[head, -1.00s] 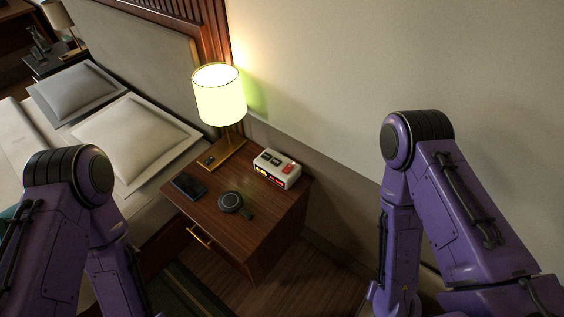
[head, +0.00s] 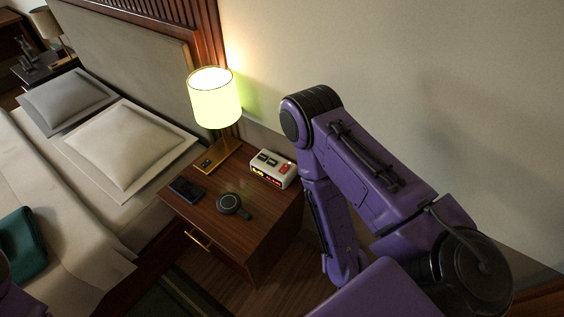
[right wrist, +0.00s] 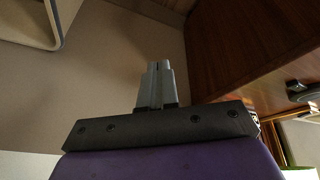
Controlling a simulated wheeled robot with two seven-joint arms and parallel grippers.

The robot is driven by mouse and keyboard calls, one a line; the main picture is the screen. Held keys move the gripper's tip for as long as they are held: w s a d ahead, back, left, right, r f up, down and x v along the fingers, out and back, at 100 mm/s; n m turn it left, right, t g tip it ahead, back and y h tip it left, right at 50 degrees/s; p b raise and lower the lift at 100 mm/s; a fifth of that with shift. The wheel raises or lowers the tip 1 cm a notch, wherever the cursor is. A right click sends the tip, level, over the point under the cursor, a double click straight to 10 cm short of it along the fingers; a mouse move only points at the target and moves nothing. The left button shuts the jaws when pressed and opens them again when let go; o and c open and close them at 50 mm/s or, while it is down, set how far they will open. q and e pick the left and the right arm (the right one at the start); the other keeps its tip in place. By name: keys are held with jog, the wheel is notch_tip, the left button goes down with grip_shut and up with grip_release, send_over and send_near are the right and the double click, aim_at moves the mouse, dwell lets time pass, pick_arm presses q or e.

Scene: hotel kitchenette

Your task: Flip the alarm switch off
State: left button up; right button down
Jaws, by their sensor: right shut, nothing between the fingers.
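The alarm clock (head: 271,168) is a white box with a lit red and yellow display on its front and dark and red controls on top. It stands at the back right of the wooden nightstand (head: 215,232) in the head view. The switch position is too small to tell. My right gripper (right wrist: 156,68) shows in the right wrist view with its fingers together and empty, beside and below a wooden surface. In the head view my right arm is just right of the nightstand, its gripper out of sight. My left gripper is not in view.
A lit lamp (head: 214,98) stands behind the clock's left side. A phone (head: 187,188) and a round dark object with a strap (head: 229,203) lie on the nightstand. The bed (head: 70,190) is left, the wall (head: 400,60) right.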

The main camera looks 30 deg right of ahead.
jog(key=w+f+n+y+b, duration=0.15)
jog(key=w+f, duration=0.25)
jog(key=w, duration=0.5)
notch_tip(320, 180, up, 20)
jog(key=n+g+b, duration=0.2)
jog(key=n+b, duration=0.3)
jog(key=n, duration=0.5)
send_over(286, 166)
jog(key=a, duration=0.2)
jog(key=shift+s+d+y, duration=0.1)
jog(key=shift+s+y, duration=0.15)
jog(key=shift+s, duration=0.15)
jog(key=f, duration=0.4)
jog(key=d+f+p, duration=0.1)
jog(key=f, duration=0.9)
jog(key=shift+w+d, duration=0.25)
jog(key=shift+f, duration=0.1)
